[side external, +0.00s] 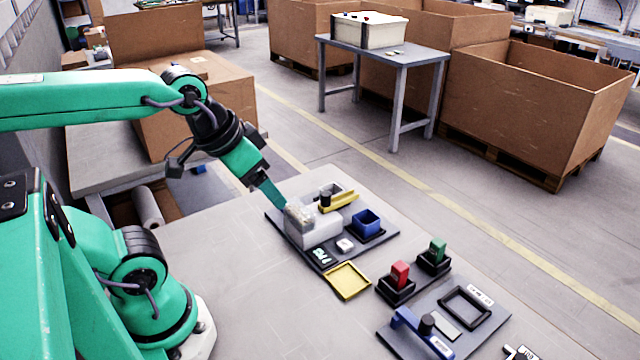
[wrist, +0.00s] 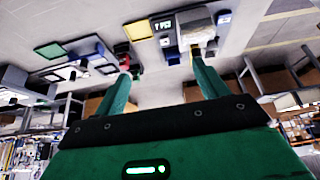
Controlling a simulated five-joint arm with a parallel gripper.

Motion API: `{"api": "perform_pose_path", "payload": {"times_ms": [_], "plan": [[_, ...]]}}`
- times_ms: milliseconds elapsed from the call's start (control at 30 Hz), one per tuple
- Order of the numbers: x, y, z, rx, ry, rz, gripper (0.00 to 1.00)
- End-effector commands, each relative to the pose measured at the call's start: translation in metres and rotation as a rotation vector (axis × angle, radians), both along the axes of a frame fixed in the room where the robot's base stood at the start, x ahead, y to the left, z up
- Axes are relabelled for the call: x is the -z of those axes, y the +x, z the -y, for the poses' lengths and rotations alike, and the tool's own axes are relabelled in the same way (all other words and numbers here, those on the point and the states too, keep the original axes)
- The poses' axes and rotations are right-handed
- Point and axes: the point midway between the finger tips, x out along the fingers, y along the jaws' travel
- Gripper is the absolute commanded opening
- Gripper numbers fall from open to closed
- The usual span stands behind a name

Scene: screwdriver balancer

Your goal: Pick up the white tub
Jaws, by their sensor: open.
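A white tub (side external: 322,233) stands on the left grey board (side external: 378,242) in the side external view. Clear or pale contents show at its top left. It appears in the wrist view (wrist: 197,24) as a pale shape near the top, just beyond the right finger. My gripper (wrist: 160,64) has its two green fingers spread wide with nothing between them. In the side external view, a green finger (side external: 270,193) reaches down beside the tub's upper left; I cannot tell whether it touches. The other finger is hidden there.
Close to the tub are a blue bin (side external: 367,222), a yellow tool (side external: 340,202) and a yellow tray (side external: 347,280). Red (side external: 400,273) and green (side external: 437,250) blocks stand in black holders to the right.

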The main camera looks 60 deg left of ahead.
Motion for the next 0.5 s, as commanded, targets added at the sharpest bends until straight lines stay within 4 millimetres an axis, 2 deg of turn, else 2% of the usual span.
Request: {"api": "perform_pose_path", "payload": {"times_ms": [267,500], "plan": [[-0.002,0.005,-0.002,-0.001,0.003,-0.009,0.73],[-0.008,0.029,-0.009,-0.006,0.013,-0.054,0.73]]}}
